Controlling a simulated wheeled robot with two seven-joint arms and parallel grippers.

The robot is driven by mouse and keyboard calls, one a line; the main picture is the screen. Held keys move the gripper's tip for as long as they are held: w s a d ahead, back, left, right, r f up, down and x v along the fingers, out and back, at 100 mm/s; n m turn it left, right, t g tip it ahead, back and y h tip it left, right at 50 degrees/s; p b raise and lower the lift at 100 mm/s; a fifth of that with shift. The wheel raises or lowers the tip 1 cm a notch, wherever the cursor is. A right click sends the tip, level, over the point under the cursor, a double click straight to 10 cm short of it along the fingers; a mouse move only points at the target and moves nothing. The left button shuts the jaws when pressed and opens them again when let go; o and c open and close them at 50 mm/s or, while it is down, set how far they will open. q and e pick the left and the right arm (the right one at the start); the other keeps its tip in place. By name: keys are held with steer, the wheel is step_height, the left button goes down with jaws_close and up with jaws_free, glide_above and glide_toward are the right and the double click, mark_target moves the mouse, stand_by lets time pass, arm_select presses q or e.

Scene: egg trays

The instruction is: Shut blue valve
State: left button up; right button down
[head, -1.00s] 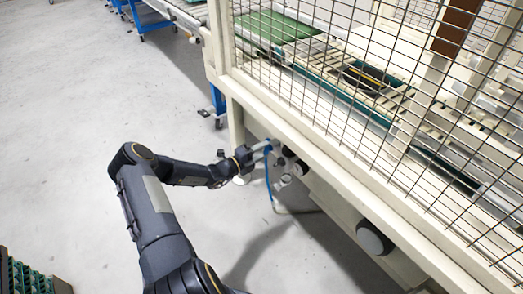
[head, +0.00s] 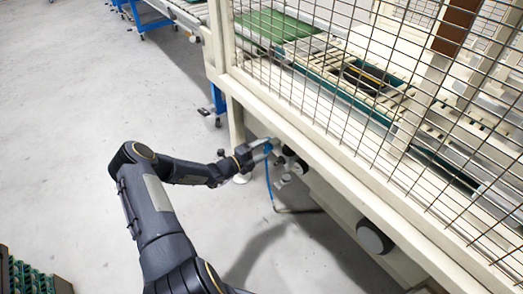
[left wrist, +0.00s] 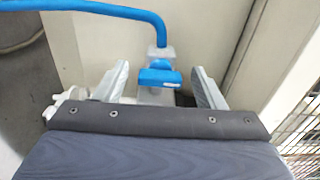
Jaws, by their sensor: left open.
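The blue valve (left wrist: 160,75) shows in the left wrist view as a blue handle on a grey body, with a blue hose rising from it and bending to the left. My left gripper (left wrist: 160,88) is open, with one finger on each side of the valve. I see a gap between each finger and the blue handle. In the head view my left gripper (head: 266,149) is at the machine's lower frame, by the top of the blue hose (head: 268,180). The valve handle is mostly hidden there. My right gripper is not in view.
The cream machine frame (head: 330,160) with wire mesh stands to the right of my arm. A dark round knob (head: 374,237) sits on its lower side. Green trays (head: 28,279) stand at the lower left. The grey floor (head: 90,110) to the left is clear.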

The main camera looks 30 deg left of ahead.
arm_select(q)
steer(key=p+v, duration=0.1)
steer(key=v, duration=0.6)
steer(key=shift+s, duration=0.4)
steer(key=shift+a, duration=0.15)
